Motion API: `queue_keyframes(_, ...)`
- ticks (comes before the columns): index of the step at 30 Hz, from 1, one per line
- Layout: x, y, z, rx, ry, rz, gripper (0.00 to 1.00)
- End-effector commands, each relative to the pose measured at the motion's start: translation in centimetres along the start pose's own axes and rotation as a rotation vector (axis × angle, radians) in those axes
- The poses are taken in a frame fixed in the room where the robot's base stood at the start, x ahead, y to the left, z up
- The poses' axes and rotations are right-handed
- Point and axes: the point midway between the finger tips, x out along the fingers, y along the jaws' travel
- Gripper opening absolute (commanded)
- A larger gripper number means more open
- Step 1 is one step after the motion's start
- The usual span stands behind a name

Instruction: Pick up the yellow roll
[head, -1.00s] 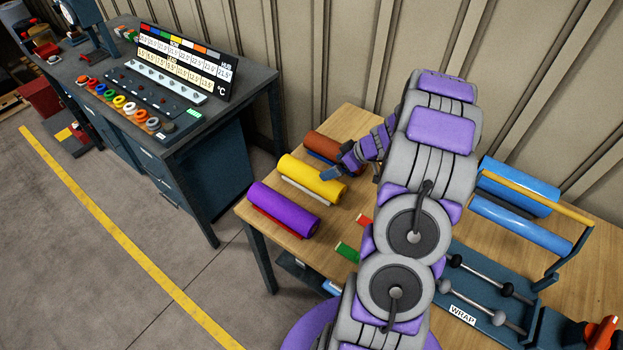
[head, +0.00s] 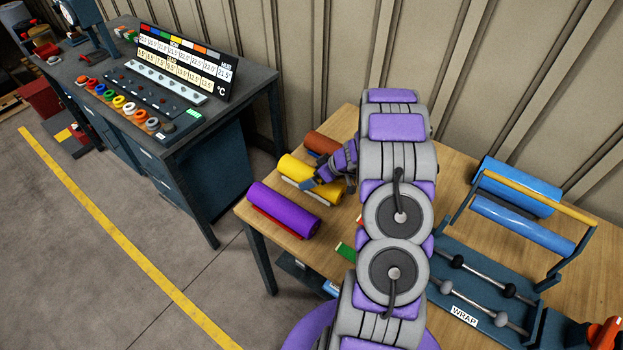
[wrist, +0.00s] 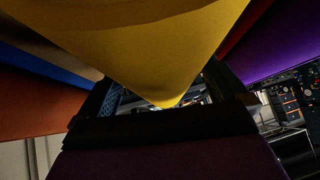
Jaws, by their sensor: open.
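The yellow roll (head: 295,168) lies on the wooden table between the brown roll (head: 322,143) and the purple roll (head: 283,207). My gripper (head: 318,184) is at the right half of the yellow roll, hiding part of it. In the wrist view the yellow roll (wrist: 150,40) is very close and fills the top middle. Its lower end reaches between the two fingers of my gripper (wrist: 165,100), which are apart. I cannot tell whether a finger touches the roll. The brown roll (wrist: 35,100) shows at the left and the purple roll (wrist: 275,55) at the right.
The neighbouring rolls lie close on both sides, with narrow gaps. A blue wrap stand (head: 470,270) with a blue roll (head: 520,187) is at the right of the table (head: 447,165). A grey bench (head: 245,97) with a coloured temperature board (head: 185,62) stands at the left.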

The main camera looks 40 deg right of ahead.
Motion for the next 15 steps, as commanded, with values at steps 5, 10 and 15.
queue_keyframes(5, -0.03, 0.03, -0.04, 0.000, 0.001, 0.001, 0.99)
queue_keyframes(10, -0.04, 0.04, -0.03, 0.000, 0.000, 0.001, 0.83)
queue_keyframes(15, -0.02, 0.09, -0.03, 0.001, 0.000, 0.001, 0.67)
